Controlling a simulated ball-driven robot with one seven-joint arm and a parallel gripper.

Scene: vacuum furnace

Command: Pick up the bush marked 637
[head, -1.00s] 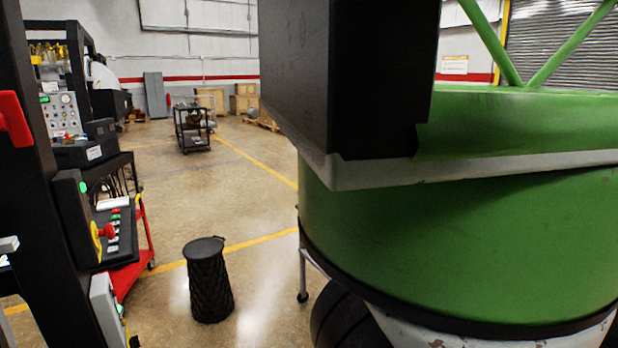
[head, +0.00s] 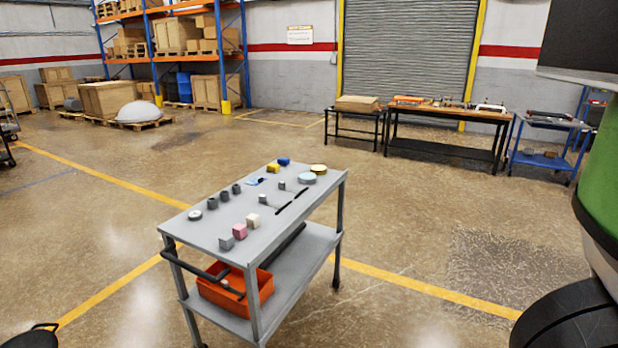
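Three small dark grey cylinders, which look like bushes (head: 224,196), stand in a row near the left edge of the top of a grey cart (head: 215,232). No number can be read on any of them, so I cannot tell which is marked 637. Other small round grey pieces are on the same top: a flat disc (head: 195,214) at the near left and two small light cylinders (head: 263,199) near the middle. My gripper is not in view.
Cubes (head: 240,231), a yellow block (head: 273,168) and flat discs (head: 307,178) share the cart top. An orange bin (head: 235,288) sits on its lower shelf. A green vessel (head: 602,180) and black wheel stand at right. Floor around the cart is mostly clear.

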